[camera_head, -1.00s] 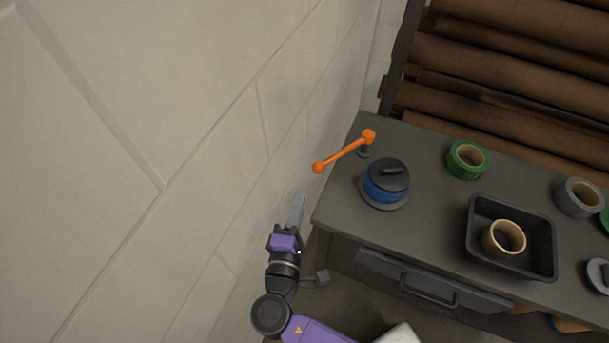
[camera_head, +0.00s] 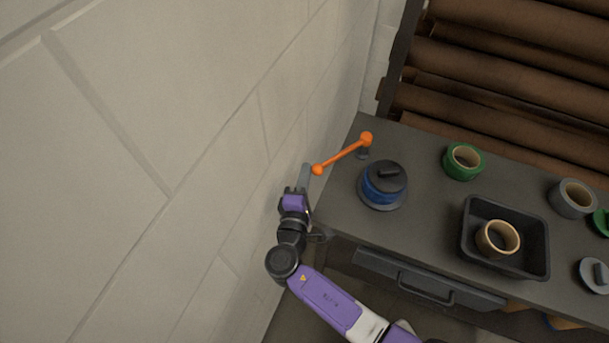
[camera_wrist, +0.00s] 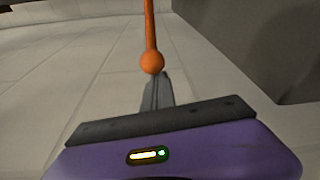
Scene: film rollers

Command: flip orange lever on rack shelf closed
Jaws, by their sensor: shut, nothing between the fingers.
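The orange lever (camera_head: 343,155) stands on a dark post at the far left corner of the grey shelf top. Its arm reaches left and toward me past the shelf edge and ends in a ball knob. In the wrist view the lever's knob (camera_wrist: 152,62) appears just beyond my fingertips. My gripper (camera_head: 306,168) is shut and empty, beside the knob on its left, between the wall and the shelf. Whether the fingers touch the knob, I cannot tell.
The pale block wall (camera_head: 200,150) runs close along the left. On the grey shelf top (camera_head: 335,205) stand a blue tape roll with a dark handled cap (camera_head: 384,185), a green tape roll (camera_head: 463,161) and a black tray (camera_head: 545,255) holding a tan roll (camera_head: 497,239). Brown rollers (camera_head: 500,60) lie behind.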

